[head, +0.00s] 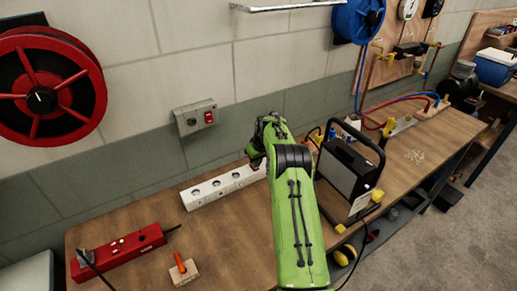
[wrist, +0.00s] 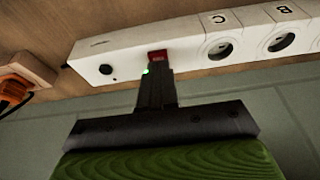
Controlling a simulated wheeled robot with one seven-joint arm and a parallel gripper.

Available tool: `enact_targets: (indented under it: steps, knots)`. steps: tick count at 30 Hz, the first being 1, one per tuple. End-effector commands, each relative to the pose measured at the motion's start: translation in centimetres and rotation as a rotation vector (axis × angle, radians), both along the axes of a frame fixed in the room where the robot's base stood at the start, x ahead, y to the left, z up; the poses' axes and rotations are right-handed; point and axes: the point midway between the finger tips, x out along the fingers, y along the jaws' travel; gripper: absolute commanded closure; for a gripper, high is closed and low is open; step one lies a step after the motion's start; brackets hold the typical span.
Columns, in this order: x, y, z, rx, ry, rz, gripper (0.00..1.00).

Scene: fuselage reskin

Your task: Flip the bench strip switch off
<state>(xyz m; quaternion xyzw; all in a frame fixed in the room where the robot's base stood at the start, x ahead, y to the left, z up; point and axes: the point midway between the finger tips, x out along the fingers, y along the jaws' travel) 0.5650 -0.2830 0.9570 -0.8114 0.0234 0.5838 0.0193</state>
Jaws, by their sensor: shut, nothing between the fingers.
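The white bench strip (head: 212,190) lies along the back of the bench, its right end hidden behind my green arm in the head view. In the wrist view the strip (wrist: 185,42) shows round sockets, two marked C and B, and a dark round knob. Its red rocker switch (wrist: 157,55) is near the end, just beyond my fingertips. My gripper (wrist: 155,75) is shut and empty, its tips at the switch's near edge. I cannot tell whether they touch it. A small green light (wrist: 146,71) shows beside the fingertips.
A wall box with a red switch (head: 208,117) is above the bench. A red power strip (head: 120,251) and an orange-handled tool on a wooden block (head: 184,273) are front left. A black-framed panel (head: 348,175) stands right of my arm.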

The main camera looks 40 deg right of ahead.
Motion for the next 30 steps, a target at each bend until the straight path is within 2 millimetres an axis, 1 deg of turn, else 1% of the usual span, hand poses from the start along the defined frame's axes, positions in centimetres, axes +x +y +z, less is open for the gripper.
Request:
enact_targets:
  steps: [1,9,12,15,18,20,30]
  knots:
    - [-0.3,0.0,1.6,-0.005,-0.009,0.001,1.0]
    - [-2.3,0.2,8.3,-0.008,-0.02,0.002,1.0]
    - [-3.1,0.3,10.6,-0.01,-0.022,0.002,1.0]
    - [-3.6,0.4,12.3,-0.01,-0.024,0.004,1.0]
    - [-4.0,0.4,13.2,-0.009,-0.024,0.005,1.0]
    - [-4.0,0.4,13.5,-0.01,-0.025,0.004,1.0]
    - [-3.9,0.6,13.6,-0.01,-0.025,0.009,1.0]
